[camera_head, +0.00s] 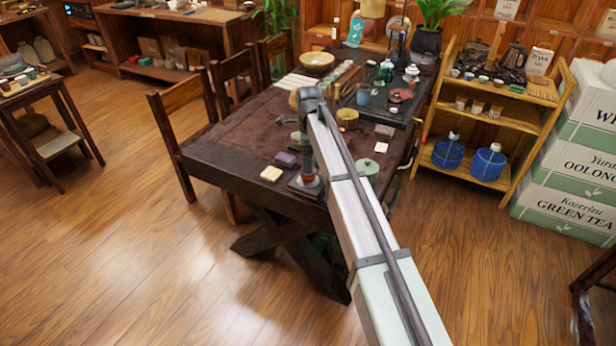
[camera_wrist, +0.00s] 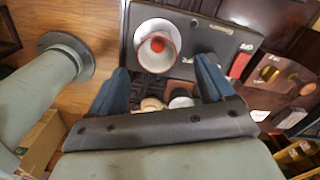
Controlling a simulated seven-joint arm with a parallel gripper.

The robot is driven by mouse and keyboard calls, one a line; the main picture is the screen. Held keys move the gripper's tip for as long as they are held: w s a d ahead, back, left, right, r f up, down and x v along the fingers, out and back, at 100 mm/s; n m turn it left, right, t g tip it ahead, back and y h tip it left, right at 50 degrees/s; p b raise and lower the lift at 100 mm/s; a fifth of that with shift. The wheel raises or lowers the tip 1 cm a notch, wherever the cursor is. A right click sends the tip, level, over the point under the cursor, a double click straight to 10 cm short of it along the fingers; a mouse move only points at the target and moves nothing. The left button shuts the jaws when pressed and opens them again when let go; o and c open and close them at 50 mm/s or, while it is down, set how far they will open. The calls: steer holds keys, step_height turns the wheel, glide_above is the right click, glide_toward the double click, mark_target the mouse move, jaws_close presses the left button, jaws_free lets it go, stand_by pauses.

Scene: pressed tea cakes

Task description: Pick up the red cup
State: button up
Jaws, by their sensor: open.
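The red cup (camera_wrist: 157,46), with a pale rim, is in the upper middle of the wrist view. It appears to stand on a round white piece on a dark tray (camera_wrist: 190,68). My gripper (camera_wrist: 160,65) is open, its two blue fingers apart. In that picture the cup lies between and just beyond the fingertips; I cannot tell the height gap, and no grip on it shows.
Small wrapped blocks, a purple one (camera_head: 286,159) and a cream one (camera_head: 271,174), lie left of the cup on the dark table (camera_head: 235,132). A green lidded piece (camera_head: 367,167) lies to the right. A gold bowl (camera_head: 347,116) stands farther back. The table's left part is mostly clear.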

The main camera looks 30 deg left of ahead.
steer(key=shift+s+f, duration=0.2)
steer(key=shift+f, duration=2.75)
steer(key=shift+c, duration=0.4)
steer(key=c, duration=1)
steer(key=shift+o, duration=0.2)
